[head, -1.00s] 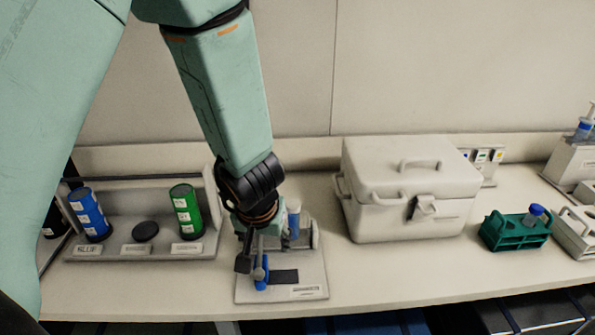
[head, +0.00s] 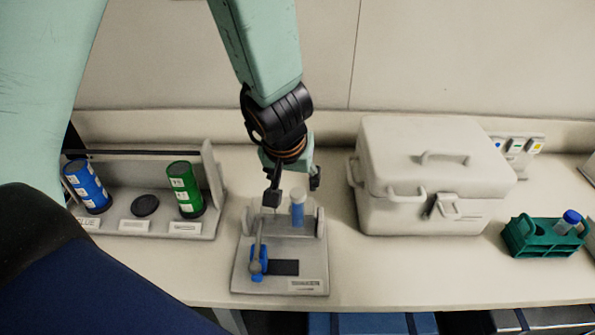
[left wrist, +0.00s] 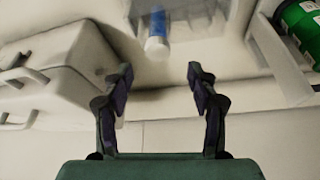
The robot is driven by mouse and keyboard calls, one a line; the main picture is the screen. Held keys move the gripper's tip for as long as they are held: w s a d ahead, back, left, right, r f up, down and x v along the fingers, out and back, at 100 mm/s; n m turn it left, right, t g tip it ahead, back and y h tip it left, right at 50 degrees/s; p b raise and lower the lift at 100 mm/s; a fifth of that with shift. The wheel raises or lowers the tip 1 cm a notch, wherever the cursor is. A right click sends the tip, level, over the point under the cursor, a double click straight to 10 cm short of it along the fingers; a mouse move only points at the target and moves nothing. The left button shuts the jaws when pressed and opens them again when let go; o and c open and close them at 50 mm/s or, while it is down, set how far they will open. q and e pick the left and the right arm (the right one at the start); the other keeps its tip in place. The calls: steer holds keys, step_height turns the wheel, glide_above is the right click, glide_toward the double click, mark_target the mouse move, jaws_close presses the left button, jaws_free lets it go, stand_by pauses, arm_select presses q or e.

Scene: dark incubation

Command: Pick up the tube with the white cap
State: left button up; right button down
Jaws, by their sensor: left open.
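The blue tube (head: 297,213) stands upright at the back of the grey shaker stand (head: 250,285), with its white cap on top. The tube also shows in the left wrist view (left wrist: 158,24), its white cap (left wrist: 157,46) toward me and ahead of the jaws. My left gripper (head: 294,190) is open, with its fingers around the height of the cap in the head view; the exact gap to the tube is hard to tell. In the left wrist view the open fingers (left wrist: 161,95) have nothing between them. My right gripper is not in view.
A white lidded box (head: 415,215) stands just right of the stand. A rack with a blue can (head: 87,188) and a green can (head: 185,190) is on the left. A green rack (head: 530,240) holds a blue-capped tube (head: 567,222). The front bench strip is clear.

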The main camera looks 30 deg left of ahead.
mark_target(296, 191)
arm_select(q)
steer(key=shift+f, duration=0.6)
steer(key=b+x, duration=0.3)
steer(key=x, duration=0.2)
steer(key=shift+w+f+b, duration=0.15)
steer(key=shift+f+b, duration=0.2)
steer(key=shift+w+a+f, duration=0.1)
steer(key=shift+w+f, duration=0.05)
steer(key=shift+f, duration=0.15)
steer(key=shift+d+r, duration=0.15)
steer(key=shift+d, duration=0.15)
steer(key=shift+a, duration=0.25)
steer(key=c, duration=0.6)
steer(key=shift+d, duration=0.15)
steer(key=c, duration=0.4)
jaws_close()
steer(key=shift+w+a, duration=0.1)
steer(key=shift+a, duration=0.2)
